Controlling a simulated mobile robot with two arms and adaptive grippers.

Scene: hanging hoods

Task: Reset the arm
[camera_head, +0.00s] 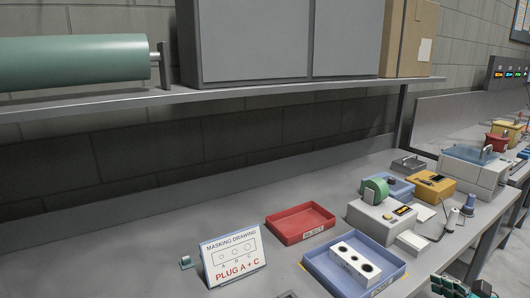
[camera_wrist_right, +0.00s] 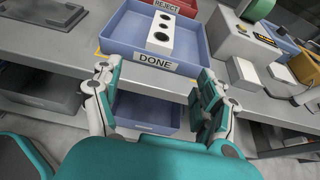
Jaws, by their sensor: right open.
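My right gripper (camera_wrist_right: 156,80) is open and empty in the right wrist view, its fingers spread in front of the blue tray's DONE label. Part of it, teal and grey, shows at the bottom right of the head view (camera_head: 462,288). The blue tray (camera_head: 322,278) stands on the bench and also shows in the wrist view (camera_wrist_right: 115,38). A white block (camera_head: 350,258) with dark round spots on top lies in it; whether these are open holes or plugs I cannot tell. My left gripper is not in view.
A red REJECT tray (camera_head: 300,224) and a sign (camera_head: 232,257) reading "PLUG A + C" stand on the bench. A grey machine with a green roll (camera_head: 375,190) is to the right. A shelf (camera_head: 250,88) runs above. A lower blue bin (camera_wrist_right: 145,112) sits under the bench edge.

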